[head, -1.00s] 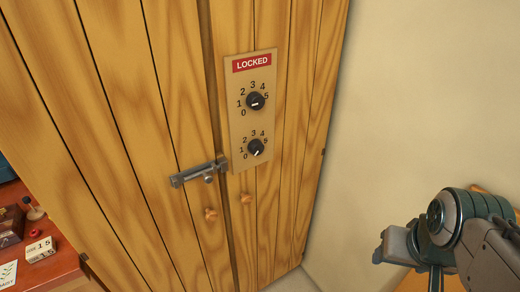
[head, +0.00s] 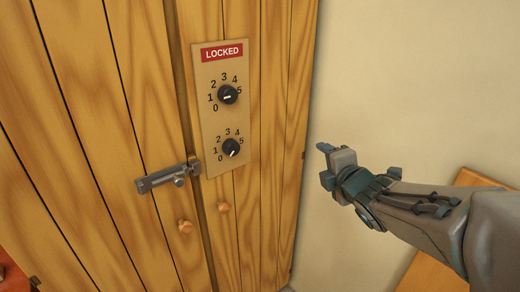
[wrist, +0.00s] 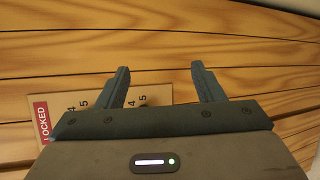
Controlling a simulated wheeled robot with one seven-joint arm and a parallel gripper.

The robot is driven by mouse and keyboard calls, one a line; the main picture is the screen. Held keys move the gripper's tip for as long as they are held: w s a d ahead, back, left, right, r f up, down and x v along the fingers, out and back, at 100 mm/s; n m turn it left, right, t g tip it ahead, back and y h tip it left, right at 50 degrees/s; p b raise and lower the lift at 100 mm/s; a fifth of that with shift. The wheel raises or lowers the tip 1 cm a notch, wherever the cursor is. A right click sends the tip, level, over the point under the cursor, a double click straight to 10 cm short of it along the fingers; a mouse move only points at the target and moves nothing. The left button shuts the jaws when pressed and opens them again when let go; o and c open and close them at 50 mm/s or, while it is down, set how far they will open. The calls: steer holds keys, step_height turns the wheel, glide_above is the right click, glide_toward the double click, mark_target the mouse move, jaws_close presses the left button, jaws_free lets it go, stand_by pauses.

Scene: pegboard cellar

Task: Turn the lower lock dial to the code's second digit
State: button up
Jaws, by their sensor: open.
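The lower lock dial (head: 231,147) is a round black knob with a pale mark, ringed by digits 0 to 5. It sits on a tan panel (head: 210,125) on the wooden cabinet. I cannot tell surely which digit its mark faces. The upper dial (head: 228,95) is a similar knob above it, under a red LOCKED sign (head: 222,52). My gripper (head: 322,160) is to the right of the panel, apart from the dials. In the wrist view my gripper (wrist: 160,68) is open and empty, with part of the panel behind its left finger; both knobs are hidden there.
A metal bolt latch (head: 165,178) juts from the cabinet left of the panel's bottom. Two wooden knobs (head: 184,226) sit below it. A plain wall (head: 400,80) stands right of the cabinet, with an orange-brown wooden surface (head: 478,178) at far right.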

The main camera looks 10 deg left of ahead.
steer(key=a+f+n+g+y+b, duration=0.1)
steer(key=a+f+n+y+b, duration=0.1)
steer(key=a+n+y, duration=0.4)
steer(key=n+g+y+b, duration=0.1)
steer(key=n+g+y, duration=0.2)
steer(key=n, duration=0.5)
glide_toward(235, 151)
steer(key=p+x, duration=0.2)
steer(key=x, duration=0.6)
steer(key=shift+w+a, duration=0.15)
steer(key=shift+a, duration=0.25)
steer(key=c, duration=1)
